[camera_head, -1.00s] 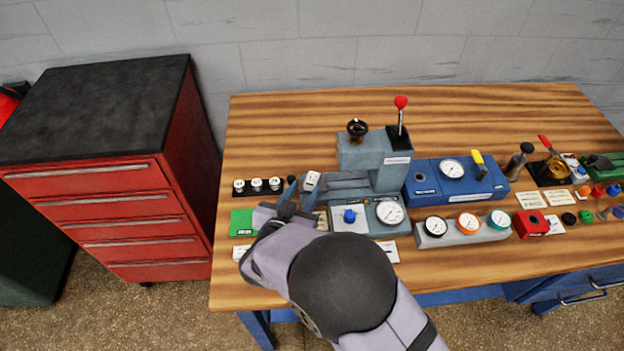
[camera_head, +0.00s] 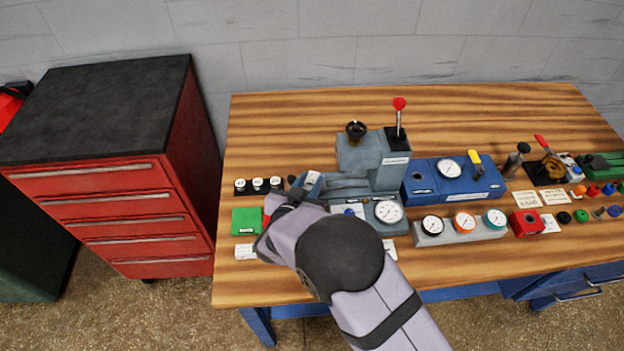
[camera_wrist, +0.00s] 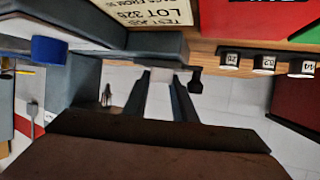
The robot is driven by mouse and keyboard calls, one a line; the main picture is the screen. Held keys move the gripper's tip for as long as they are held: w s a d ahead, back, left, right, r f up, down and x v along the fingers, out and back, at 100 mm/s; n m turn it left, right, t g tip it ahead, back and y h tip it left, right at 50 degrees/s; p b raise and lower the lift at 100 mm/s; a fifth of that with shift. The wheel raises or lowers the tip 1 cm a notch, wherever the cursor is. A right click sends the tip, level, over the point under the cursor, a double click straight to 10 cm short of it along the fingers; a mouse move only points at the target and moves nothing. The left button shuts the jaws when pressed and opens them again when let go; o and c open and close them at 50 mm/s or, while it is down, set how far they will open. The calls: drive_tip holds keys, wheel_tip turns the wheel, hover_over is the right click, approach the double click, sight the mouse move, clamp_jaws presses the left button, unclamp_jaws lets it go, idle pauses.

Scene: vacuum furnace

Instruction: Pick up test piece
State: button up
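The test piece itself is not clearly made out in either view. In the wrist view, a card lettered TEST PIECE, LOT 325 (camera_wrist: 165,12) lies at the top edge. My gripper (camera_wrist: 163,85) shows there with its two dark fingers apart. The fingers reach up to the edge of a grey slab (camera_wrist: 152,45). In the head view my gripper (camera_head: 290,201) is low over the bench, left of the grey press-like device (camera_head: 362,155), and my wrist hides its tips.
A green block (camera_head: 246,221) and several black knobs with white tops (camera_head: 257,185) sit left of my gripper. A pressure gauge (camera_head: 388,211) and blue unit (camera_head: 455,182) are to the right. The back of the wooden bench (camera_head: 280,115) is clear. A red drawer cabinet (camera_head: 100,220) stands left.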

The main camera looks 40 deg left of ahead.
sight(310, 184)
clamp_jaws()
drive_tip(key=shift+r, duration=0.1)
wheel_tip(310, 184, up, 10)
drive_tip(key=b, duration=0.1)
drive_tip(key=s+a+f+n+y+b, duration=0.1)
drive_tip(key=s+a+f+b, duration=0.15)
drive_tip(key=s+b, duration=0.4)
drive_tip(key=s+a+f+n+y+b, duration=0.1)
drive_tip(key=s+a+b, duration=0.2)
drive_tip(key=s+b, duration=0.3)
drive_tip(key=shift+w+d+f+m+h+p, duration=0.3)
drive_tip(key=shift+d+f, duration=0.35)
drive_tip(key=shift+f, duration=0.4)
drive_tip(key=shift+w+d+f+m+h+p, duration=0.1)
drive_tip(key=shift+d+f+m+h+p, duration=0.2)
drive_tip(key=shift+d+f, duration=0.5)
drive_tip(key=shift+w+d+f+m+h+p, duration=0.15)
drive_tip(key=shift+d+f+m+h, duration=0.3)
drive_tip(key=shift+f, duration=0.8)
drive_tip(key=shift+f, duration=0.15)
drive_tip(key=shift+f, duration=1.75)
